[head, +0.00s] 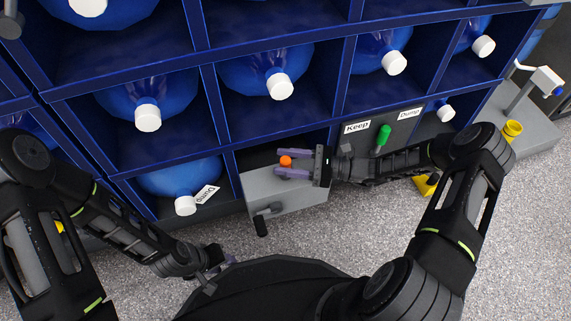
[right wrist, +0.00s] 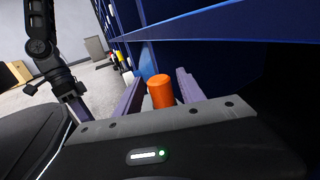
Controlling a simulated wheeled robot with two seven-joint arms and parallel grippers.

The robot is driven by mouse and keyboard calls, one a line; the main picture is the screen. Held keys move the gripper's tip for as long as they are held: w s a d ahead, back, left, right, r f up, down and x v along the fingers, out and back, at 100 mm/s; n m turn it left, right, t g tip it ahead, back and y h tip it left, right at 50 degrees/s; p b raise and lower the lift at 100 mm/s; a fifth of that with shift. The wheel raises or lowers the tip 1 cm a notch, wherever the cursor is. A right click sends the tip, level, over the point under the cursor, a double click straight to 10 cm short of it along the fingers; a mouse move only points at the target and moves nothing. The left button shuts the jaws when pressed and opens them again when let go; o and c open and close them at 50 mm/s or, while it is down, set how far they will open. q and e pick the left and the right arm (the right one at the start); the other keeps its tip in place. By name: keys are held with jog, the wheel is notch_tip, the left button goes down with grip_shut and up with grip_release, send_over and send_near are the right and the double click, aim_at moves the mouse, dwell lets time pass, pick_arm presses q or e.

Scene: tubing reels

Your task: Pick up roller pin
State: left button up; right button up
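An orange cylinder (head: 285,161), which looks like the roller pin, stands up at the grey box (head: 283,195) in the lower middle shelf bay. My right gripper (head: 292,163) reaches in from the right with its fingers on either side of the cylinder. In the right wrist view the orange cylinder (right wrist: 160,92) is between the two fingers, with narrow gaps, so the gripper looks open. What the cylinder's lower end rests in is hidden. My left gripper (head: 218,274) is low in front of the shelf, empty, with its fingers apart.
A blue shelf (head: 180,56) holds several blue water bottles with white caps. A green handle (head: 383,135) stands by "Keep" and "Dump" labels. A black-ended handle (head: 261,226) juts from the grey box. A yellow cup (head: 512,130) is at right. Speckled floor lies in front.

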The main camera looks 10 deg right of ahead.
grip_shut()
jog(key=shift+r, duration=0.15)
dwell(0.4)
notch_tip(320, 180, up, 10)
jog(key=p, duration=0.4)
jog(key=shift+p, duration=0.4)
dwell(0.7)
